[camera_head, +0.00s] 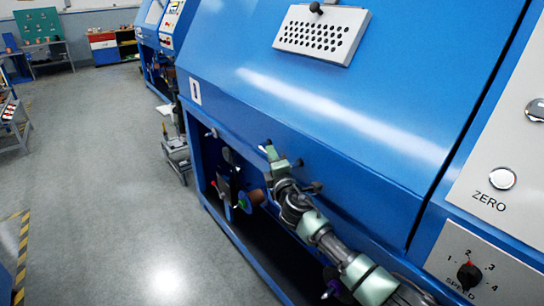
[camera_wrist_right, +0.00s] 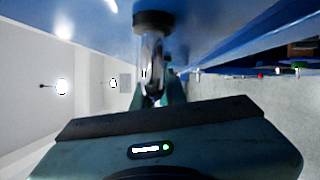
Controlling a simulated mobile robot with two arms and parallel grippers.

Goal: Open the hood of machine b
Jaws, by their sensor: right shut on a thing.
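The blue hood (camera_head: 300,95) of the machine fills the middle and right of the head view. It looks down over the machine's front; I cannot tell whether its lower edge is slightly lifted. My right gripper (camera_head: 274,160) is at this lower edge, its arm coming in from the lower right. In the right wrist view my gripper (camera_wrist_right: 160,100) is shut on a shiny metal handle with a dark mount (camera_wrist_right: 153,45), which hangs from a blue surface. The fingers partly hide the handle. My left gripper is not in view.
Below the hood is an open bay with a brown spool (camera_head: 252,199). A panel with a ZERO button (camera_head: 502,179) and a SPEED knob (camera_head: 469,275) stands at the right. A small cart (camera_head: 176,150) is beside the machine. The grey floor (camera_head: 110,160) at the left is largely clear.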

